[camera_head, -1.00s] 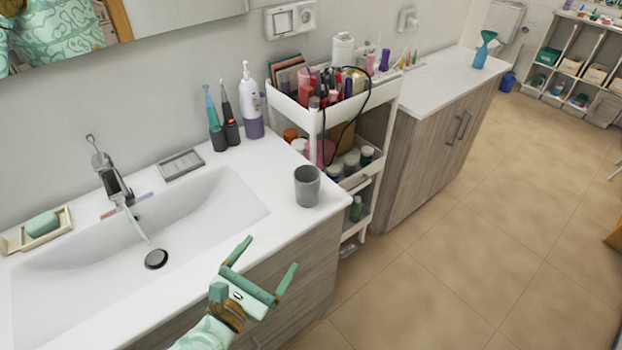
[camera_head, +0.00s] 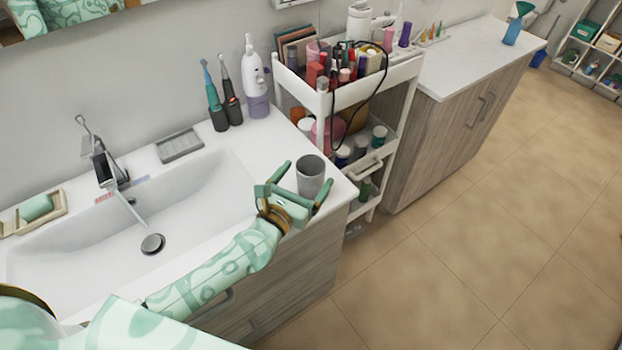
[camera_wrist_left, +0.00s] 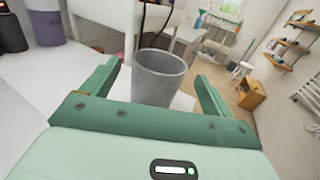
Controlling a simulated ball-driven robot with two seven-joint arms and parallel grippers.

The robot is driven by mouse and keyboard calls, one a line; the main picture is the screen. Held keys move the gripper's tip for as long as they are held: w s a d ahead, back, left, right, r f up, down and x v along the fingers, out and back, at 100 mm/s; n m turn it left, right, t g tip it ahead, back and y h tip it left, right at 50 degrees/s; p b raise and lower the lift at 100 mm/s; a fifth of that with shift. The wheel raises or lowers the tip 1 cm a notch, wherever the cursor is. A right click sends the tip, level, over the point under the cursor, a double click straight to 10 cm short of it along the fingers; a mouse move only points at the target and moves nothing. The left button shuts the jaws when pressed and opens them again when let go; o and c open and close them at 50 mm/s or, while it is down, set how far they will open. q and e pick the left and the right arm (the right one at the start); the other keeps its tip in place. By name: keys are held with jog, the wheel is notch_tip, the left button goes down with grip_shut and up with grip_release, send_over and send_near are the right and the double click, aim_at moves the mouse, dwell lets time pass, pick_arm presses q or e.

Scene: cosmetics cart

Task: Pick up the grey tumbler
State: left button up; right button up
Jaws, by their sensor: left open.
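The grey tumbler (camera_head: 311,174) stands upright on the right end of the white sink counter, near its front corner. My left gripper (camera_head: 303,183) is open at the tumbler, with one finger on its left side and the other at its front right. In the left wrist view the tumbler (camera_wrist_left: 158,78) sits between the two spread fingers (camera_wrist_left: 155,82), with gaps visible on both sides. The palm bar hides the tumbler's lower part there. My right gripper is not in view.
A white sink (camera_head: 120,221) with a tap (camera_head: 103,163) lies left of the tumbler. Electric toothbrushes (camera_head: 232,103) and a white and purple bottle (camera_head: 256,88) stand behind. A white cosmetics cart (camera_head: 395,78) holding many items stands right of the counter. Floor at right is clear.

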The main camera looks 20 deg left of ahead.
aim_at(317, 159)
pick_arm(q)
jog(key=x, duration=0.5)
jog(key=shift+w+a, duration=0.1)
jog(key=shift+w, duration=0.1)
jog(key=c, duration=1.1)
jog(key=shift+s, duration=0.1)
jog(key=shift+r, duration=0.15)
